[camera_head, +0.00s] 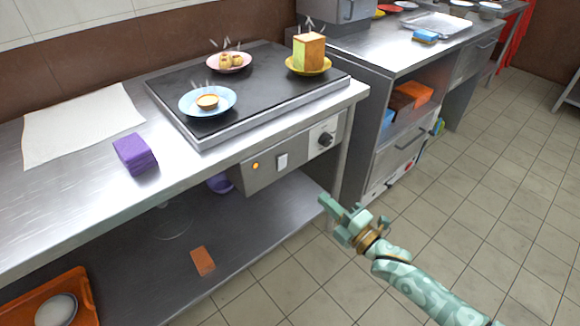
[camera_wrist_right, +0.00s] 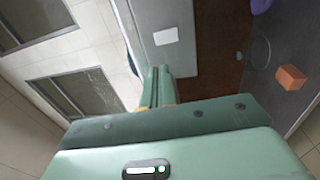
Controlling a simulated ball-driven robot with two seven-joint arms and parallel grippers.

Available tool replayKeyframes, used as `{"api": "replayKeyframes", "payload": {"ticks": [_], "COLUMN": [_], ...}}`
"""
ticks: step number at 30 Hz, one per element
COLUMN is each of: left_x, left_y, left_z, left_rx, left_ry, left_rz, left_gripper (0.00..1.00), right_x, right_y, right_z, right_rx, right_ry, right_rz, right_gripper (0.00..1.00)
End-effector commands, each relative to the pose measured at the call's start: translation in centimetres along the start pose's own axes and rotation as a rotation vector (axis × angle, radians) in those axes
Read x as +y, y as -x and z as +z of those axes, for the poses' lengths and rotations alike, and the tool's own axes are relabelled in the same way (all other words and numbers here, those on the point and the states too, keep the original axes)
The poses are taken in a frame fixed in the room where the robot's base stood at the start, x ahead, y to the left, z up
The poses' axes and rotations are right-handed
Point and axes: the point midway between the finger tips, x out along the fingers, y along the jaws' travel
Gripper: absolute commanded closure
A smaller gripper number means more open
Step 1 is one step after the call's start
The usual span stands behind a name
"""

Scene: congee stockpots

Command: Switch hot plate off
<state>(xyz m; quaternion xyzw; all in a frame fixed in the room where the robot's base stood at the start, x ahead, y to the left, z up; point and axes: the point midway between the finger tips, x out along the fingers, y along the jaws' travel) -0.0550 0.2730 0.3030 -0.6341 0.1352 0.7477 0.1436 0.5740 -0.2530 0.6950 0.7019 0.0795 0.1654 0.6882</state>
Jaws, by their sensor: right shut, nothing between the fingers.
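The hot plate (camera_head: 262,82) is a black slab on the steel counter, with wavy steam marks over the food on it. Its control panel (camera_head: 300,151) hangs on the counter front, with a round dark knob (camera_head: 326,139), a white switch (camera_head: 282,161) and a lit orange lamp (camera_head: 256,166). My right gripper (camera_head: 328,203) is shut and empty, below and right of the panel, apart from it. In the right wrist view, my shut fingers (camera_wrist_right: 158,82) point toward a pale panel with a white square (camera_wrist_right: 165,36), likely the switch. My left gripper is out of view.
On the hot plate are a blue plate (camera_head: 192,109), a pink plate (camera_head: 229,68) and a yellow plate (camera_head: 308,72), all with food. A purple block (camera_head: 135,154) and a white sheet (camera_head: 80,122) lie left. A lower shelf (camera_head: 225,220) is below; tiled floor is free at right.

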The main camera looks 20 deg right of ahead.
Motion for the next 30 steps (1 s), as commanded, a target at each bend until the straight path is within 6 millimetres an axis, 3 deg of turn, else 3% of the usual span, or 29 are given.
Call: {"api": "replayKeyframes", "payload": {"ticks": [7,15,19,24,30], "left_x": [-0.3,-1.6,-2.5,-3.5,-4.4], "left_y": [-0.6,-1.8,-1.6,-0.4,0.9], "left_z": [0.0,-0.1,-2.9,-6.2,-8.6], "left_rx": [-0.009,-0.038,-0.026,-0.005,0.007], "left_ry": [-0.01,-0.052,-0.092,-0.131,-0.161], "left_rz": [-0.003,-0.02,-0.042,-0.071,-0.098], "left_gripper": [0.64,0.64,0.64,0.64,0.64], "right_x": [-0.3,-0.6,-0.7,-0.4,-0.3], "right_y": [-1.9,-7.5,-10.4,-12.1,-13.5], "right_z": [0.0,0.0,0.0,0.0,0.0], "right_rx": [0.0,0.0,0.001,0.0,0.0], "right_ry": [-0.001,-0.003,-0.003,-0.003,-0.003], "right_rz": [0.0,-0.002,-0.003,-0.002,-0.002], "right_gripper": [1.0,1.0,1.0,1.0,1.0]}}
